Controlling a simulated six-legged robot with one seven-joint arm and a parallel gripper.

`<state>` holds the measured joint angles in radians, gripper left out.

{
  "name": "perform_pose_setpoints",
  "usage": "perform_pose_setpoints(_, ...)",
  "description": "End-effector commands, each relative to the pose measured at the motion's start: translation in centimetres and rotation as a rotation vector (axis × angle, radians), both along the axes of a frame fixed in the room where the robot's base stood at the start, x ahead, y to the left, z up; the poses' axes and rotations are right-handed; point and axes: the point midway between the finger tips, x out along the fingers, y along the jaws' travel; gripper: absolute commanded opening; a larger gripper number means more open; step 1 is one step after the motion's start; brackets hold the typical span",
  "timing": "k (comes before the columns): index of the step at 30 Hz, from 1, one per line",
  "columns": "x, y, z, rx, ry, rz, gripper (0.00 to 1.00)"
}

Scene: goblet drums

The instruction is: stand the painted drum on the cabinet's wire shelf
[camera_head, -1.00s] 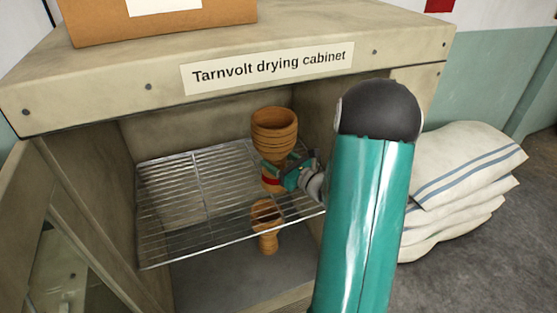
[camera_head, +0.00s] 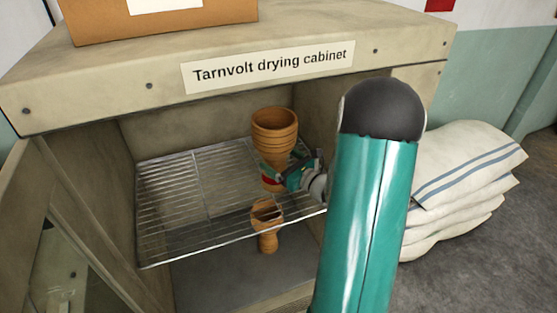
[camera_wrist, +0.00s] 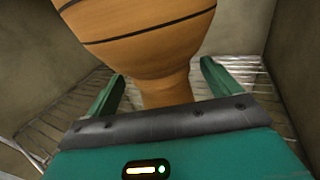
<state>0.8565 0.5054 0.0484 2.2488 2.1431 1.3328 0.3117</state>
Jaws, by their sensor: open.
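The painted drum (camera_head: 273,128) is an orange-brown goblet drum with dark rings and a red band low down. It stands upright, bowl up, at the right part of the wire shelf (camera_head: 180,200) inside the cabinet (camera_head: 100,88). My gripper (camera_head: 278,170) is at the drum's narrow lower part, coming from the right. In the wrist view its two green fingers (camera_wrist: 157,80) are spread, one on each side of the drum's stem (camera_wrist: 166,92), with gaps showing. The drum's foot is partly hidden by the gripper, so its full contact with the shelf is hard to see.
A smaller goblet drum (camera_head: 267,238) shows below the shelf, partly behind its wires. The cabinet's right wall is close to my gripper. The shelf's left part is bare. A cardboard box (camera_head: 160,25) sits on top; white sacks (camera_head: 465,170) are stacked at right.

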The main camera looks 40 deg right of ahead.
Motion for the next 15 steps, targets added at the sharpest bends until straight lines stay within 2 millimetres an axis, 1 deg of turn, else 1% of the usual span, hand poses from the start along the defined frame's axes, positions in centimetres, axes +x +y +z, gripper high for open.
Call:
perform_pose_setpoints(1,-1.0,-0.2,0.0,0.000,0.002,-0.004,0.89)
perform_pose_setpoints(9,-6.8,-1.1,0.0,0.000,0.001,-0.005,0.89)
perform_pose_setpoints(12,-8.7,-1.3,0.0,0.000,0.000,-0.004,0.89)
perform_pose_setpoints(15,-9.9,-1.5,0.0,0.000,0.001,-0.003,0.89)
